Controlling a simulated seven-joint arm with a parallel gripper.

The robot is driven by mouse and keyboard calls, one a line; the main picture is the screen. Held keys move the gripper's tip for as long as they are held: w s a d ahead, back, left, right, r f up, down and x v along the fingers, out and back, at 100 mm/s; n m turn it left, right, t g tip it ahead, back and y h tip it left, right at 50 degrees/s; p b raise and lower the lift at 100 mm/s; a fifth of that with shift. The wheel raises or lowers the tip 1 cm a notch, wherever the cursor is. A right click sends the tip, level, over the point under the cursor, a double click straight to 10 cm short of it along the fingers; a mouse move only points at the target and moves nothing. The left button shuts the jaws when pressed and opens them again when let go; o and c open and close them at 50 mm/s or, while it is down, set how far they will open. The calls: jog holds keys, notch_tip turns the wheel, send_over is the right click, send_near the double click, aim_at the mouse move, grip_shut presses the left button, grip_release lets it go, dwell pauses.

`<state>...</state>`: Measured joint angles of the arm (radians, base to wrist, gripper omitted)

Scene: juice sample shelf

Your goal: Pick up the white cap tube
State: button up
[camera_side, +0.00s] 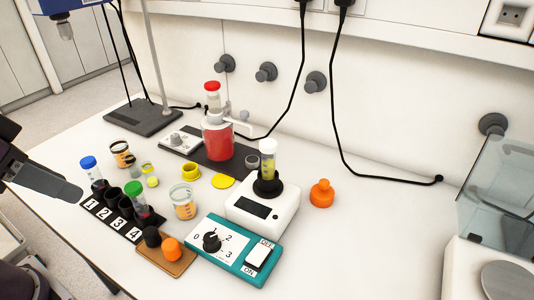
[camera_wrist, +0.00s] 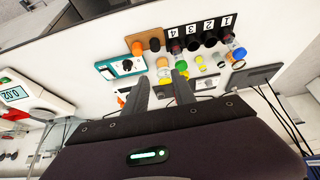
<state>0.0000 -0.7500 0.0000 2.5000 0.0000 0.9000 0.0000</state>
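The white cap tube (camera_side: 268,155) holds yellow liquid and stands upright in the black holder (camera_side: 267,186) of a small white device (camera_side: 262,210) in the side view. I cannot make the tube out in the wrist view; my fingers may hide it. My gripper (camera_wrist: 161,84) is open, with two grey fingers spread apart and nothing between them that I can see gripped. In the side view, one grey finger of my gripper (camera_side: 68,191) shows at the left edge, well left of the tube and beyond the numbered rack.
A black rack (camera_side: 118,222) numbered 1 to 4 holds blue-capped and green-capped tubes. A teal switch box (camera_side: 233,250) stands in front of the white device. An orange bottle (camera_side: 321,194) is right of it; a red vessel (camera_side: 217,140) stands behind left. Jars and lids lie between.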

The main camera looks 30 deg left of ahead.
jog(key=o, duration=0.3)
jog(key=w+d+r+m+g+h, duration=0.1)
jog(key=w+d+r+m+g, duration=0.15)
jog(key=w+r, duration=0.4)
jog(key=m+g+y, duration=0.1)
jog(key=m+g, duration=0.2)
jog(key=m, duration=0.7)
send_over(269, 162)
jog(key=w, duration=0.2)
jog(key=f, duration=1)
jog(key=shift+s+a+f, duration=0.2)
jog(key=shift+a+f, duration=0.1)
jog(key=shift+f, duration=0.1)
jog(key=f, duration=0.6)
jog(key=shift+s+f, duration=0.2)
jog(key=shift+f, duration=0.35)
grip_shut()
